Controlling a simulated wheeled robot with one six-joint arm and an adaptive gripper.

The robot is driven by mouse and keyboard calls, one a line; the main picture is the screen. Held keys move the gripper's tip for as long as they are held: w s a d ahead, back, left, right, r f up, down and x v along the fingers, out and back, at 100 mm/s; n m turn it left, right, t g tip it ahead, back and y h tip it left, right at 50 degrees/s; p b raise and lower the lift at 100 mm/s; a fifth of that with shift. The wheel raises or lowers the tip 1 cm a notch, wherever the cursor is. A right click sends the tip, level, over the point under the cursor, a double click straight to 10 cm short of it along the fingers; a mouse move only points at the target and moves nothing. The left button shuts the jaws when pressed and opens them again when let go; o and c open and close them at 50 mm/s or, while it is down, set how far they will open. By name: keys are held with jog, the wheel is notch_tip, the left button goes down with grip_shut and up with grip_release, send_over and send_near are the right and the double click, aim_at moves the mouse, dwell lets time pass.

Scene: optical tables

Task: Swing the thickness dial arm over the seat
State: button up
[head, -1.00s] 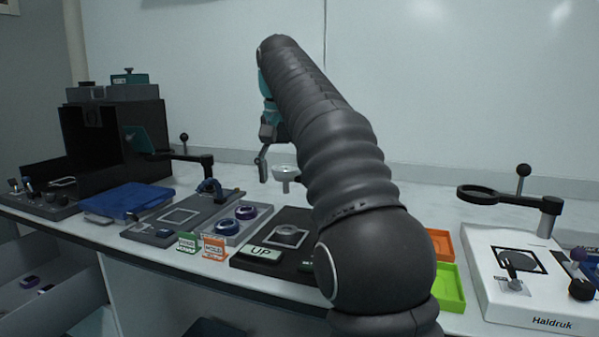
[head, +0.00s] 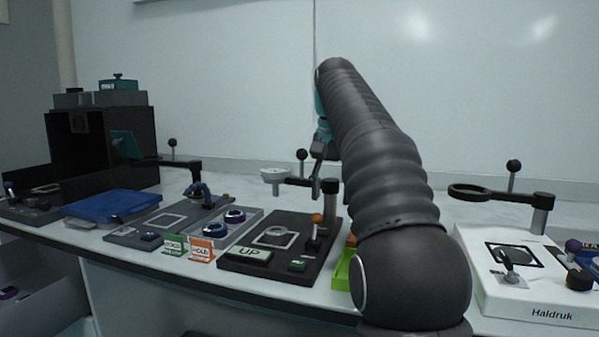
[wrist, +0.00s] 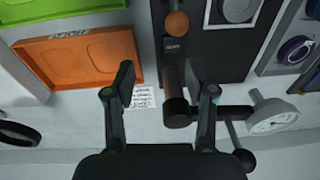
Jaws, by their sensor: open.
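The thickness dial (head: 275,175) is a round pale gauge on a dark swing arm (head: 298,182), which runs from a black-capped post (head: 330,200) at the right of a dark base plate. A black ball knob (head: 302,155) stands up from the arm. The seat (head: 275,237), a ringed disc in a light square, lies on the plate in front of the dial, which is not over it. In the wrist view the dial (wrist: 273,118) and knob (wrist: 243,160) lie right of my gripper (wrist: 160,82). My gripper is open and empty, with the post (wrist: 176,105) close to its right finger.
An orange tray (wrist: 80,58) and a green tray (head: 343,270) lie right of the plate. A white Haldruk station (head: 500,295) with a ring arm stands farther right. A grey tray of purple-rimmed rings (head: 205,240) is left of the plate.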

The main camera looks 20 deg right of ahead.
jog(key=d+f+y+b, duration=0.1)
jog(key=d+f, duration=0.1)
jog(key=s+d+f+t+y+b, duration=0.1)
jog(key=d+f+b, duration=0.1)
jog(key=d+f+y+b, duration=0.1)
jog(key=d+f, duration=0.1)
jog(key=shift+s+f+t+y+b, duration=0.1)
jog(key=shift+s+t+y+b, duration=0.05)
jog(key=shift+t+y+b, duration=0.2)
jog(key=shift+d+f+n+t+y+b, duration=0.1)
jog(key=shift+d+n+t+y+b, duration=0.2)
jog(key=shift+n+t+y+b, duration=0.35)
jog(key=shift+w+d+n+t+y+b, duration=0.25)
jog(key=shift+n+t+y+b, duration=0.05)
jog(key=shift+n+t+y, duration=0.25)
notch_tip(320, 180, up, 4)
jog(key=w+n+t+y+b, duration=0.2)
jog(key=n+t+y, duration=0.1)
jog(key=n+t, duration=0.1)
jog(key=n+t+y, duration=0.3)
jog(key=n+t, duration=0.1)
jog(key=n, duration=0.3)
send_near(302, 153)
jog(key=shift+n, duration=0.3)
jog(key=x, duration=0.7)
jog(key=w+d+p+x, duration=0.1)
jog(key=x, duration=0.3)
jog(key=shift+s+f, duration=0.1)
jog(key=shift+f, duration=0.1)
grip_shut()
